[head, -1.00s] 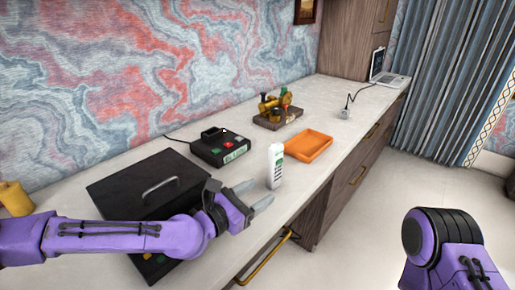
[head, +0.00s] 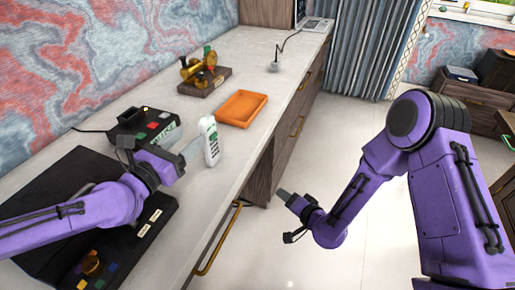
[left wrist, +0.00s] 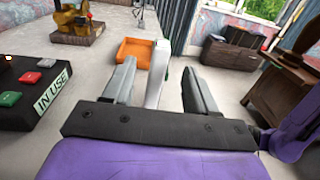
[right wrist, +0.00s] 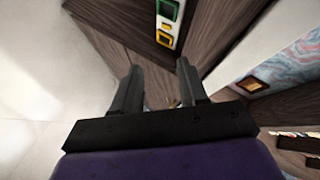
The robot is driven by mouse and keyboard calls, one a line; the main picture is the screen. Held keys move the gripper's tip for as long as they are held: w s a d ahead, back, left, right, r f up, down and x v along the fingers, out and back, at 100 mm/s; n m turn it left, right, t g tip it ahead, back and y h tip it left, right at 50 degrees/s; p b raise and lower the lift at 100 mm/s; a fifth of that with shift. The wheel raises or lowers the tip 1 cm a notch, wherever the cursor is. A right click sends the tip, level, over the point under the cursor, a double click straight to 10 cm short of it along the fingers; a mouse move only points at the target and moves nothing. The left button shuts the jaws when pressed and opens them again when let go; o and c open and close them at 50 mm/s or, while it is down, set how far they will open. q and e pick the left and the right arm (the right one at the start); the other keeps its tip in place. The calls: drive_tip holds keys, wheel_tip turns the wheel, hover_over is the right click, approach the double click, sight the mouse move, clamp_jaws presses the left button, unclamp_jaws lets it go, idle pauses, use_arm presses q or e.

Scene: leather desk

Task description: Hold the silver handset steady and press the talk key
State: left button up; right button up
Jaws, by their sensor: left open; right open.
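The silver handset (head: 210,141) stands upright near the front edge of the desk, its keypad face turned towards me in the head view. Single keys are too small to tell apart. My left gripper (head: 192,152) is open just left of the handset. In the left wrist view the handset (left wrist: 156,80) shows between the two spread fingers of the left gripper (left wrist: 161,75), with a gap on the right side; contact on the left is unclear. My right gripper (head: 284,194) is open and empty, off the desk's front edge; in the right wrist view its fingers (right wrist: 158,80) are apart.
A black box with red and green buttons and an "IN USE" label (left wrist: 45,92) stands left of the handset. An orange tray (head: 241,109) and a brass model on a wooden base (head: 205,80) lie behind. A dark case (head: 70,190) is under my left arm. Drawer handles stick out below the desk.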

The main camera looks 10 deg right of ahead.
sight(210, 115)
use_arm(q)
drive_tip(key=x, duration=1)
drive_tip(key=shift+w+d+r, duration=0.1)
drive_tip(key=shift+d, duration=0.05)
use_arm(e)
drive_tip(key=w+a+r+g+y, duration=0.1)
drive_tip(key=a+r+y, duration=0.2)
drive_tip(key=r+y, duration=0.2)
drive_tip(key=w+a+r+g+y, duration=0.1)
drive_tip(key=a+r+y, duration=0.1)
drive_tip(key=r+y, duration=0.3)
drive_tip(key=w+a+r+m+g+y, duration=0.1)
drive_tip(key=w+a+r+y, duration=0.1)
drive_tip(key=r, duration=0.7)
drive_tip(key=a+y, duration=0.1)
drive_tip(key=y, duration=0.1)
drive_tip(key=shift+a+r+g+y, duration=0.25)
drive_tip(key=shift+a+g+y, duration=0.05)
drive_tip(key=shift+g+y, duration=0.1)
use_arm(q)
clamp_jaws()
use_arm(e)
clamp_jaws()
